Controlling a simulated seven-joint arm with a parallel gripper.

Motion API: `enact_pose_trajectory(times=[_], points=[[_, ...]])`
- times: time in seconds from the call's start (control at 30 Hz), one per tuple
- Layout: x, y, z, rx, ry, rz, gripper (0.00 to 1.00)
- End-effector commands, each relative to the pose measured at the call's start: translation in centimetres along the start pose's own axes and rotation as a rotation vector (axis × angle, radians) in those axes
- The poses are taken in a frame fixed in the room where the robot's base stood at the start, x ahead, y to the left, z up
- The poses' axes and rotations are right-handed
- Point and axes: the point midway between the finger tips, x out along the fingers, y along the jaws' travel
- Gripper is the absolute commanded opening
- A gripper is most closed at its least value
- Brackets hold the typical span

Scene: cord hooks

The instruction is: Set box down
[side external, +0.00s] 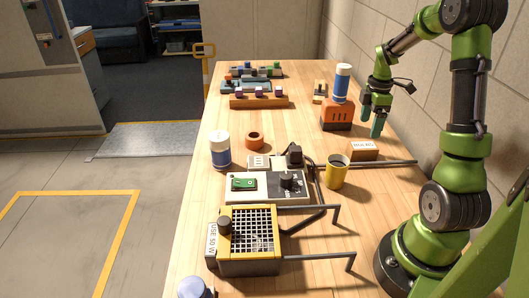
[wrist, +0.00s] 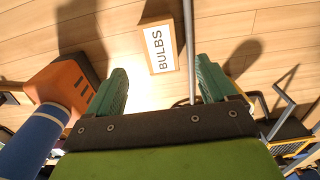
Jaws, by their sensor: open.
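A small brown box with a white label reading BULBS (side external: 362,151) rests on the wooden table at the right, beyond the yellow mug. In the wrist view the BULBS box (wrist: 176,25) lies beyond my fingertips, between their lines. My gripper (side external: 377,122) is open and empty, its green fingers pointing down above and a little behind the box.
An orange block (side external: 337,117) with a blue bottle (side external: 342,84) on it stands left of my gripper. A yellow mug (side external: 337,172), a yellow grid-topped unit (side external: 250,232) and further hook rods (side external: 320,257) are nearer the camera. A wall (side external: 395,60) bounds the right side.

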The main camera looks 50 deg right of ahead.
Motion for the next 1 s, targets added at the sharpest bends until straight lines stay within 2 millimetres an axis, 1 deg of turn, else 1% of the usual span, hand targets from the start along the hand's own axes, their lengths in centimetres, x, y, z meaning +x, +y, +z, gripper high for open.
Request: enact_pose_trajectory(times=[0.03,0.17,0.23,0.27,0.37,0.4,0.47,0.5,0.57,0.6,0.67,0.7,0.8,0.9,1.0], points=[[-0.8,0.1,0.0,-0.001,-0.001,0.003,0.85],[-2.0,0.0,0.0,0.000,0.000,0.003,0.85],[-2.7,-0.1,-0.6,0.010,0.003,0.009,0.85],[-3.1,-0.3,-1.1,0.022,0.006,0.017,0.85],[-5.1,-1.6,-4.0,0.103,0.030,0.067,0.85],[-6.1,-2.5,-5.8,0.155,0.051,0.092,0.85],[-7.9,-4.3,-8.6,0.247,0.095,0.135,0.85],[-9.0,-5.9,-10.5,0.316,0.134,0.158,0.85],[-10.5,-8.5,-13.0,0.425,0.203,0.184,0.85],[-11.3,-10.3,-14.5,0.498,0.253,0.192,0.85],[-12.3,-13.2,-16.4,0.605,0.332,0.190,0.85],[-12.8,-15.0,-17.4,0.674,0.386,0.180,0.85],[-13.7,-19.3,-19.1,0.832,0.510,0.129,0.85],[-14.0,-22.6,-19.9,0.955,0.602,0.059,0.85],[-14.1,-24.6,-20.3,1.039,0.657,-0.001,0.85]])
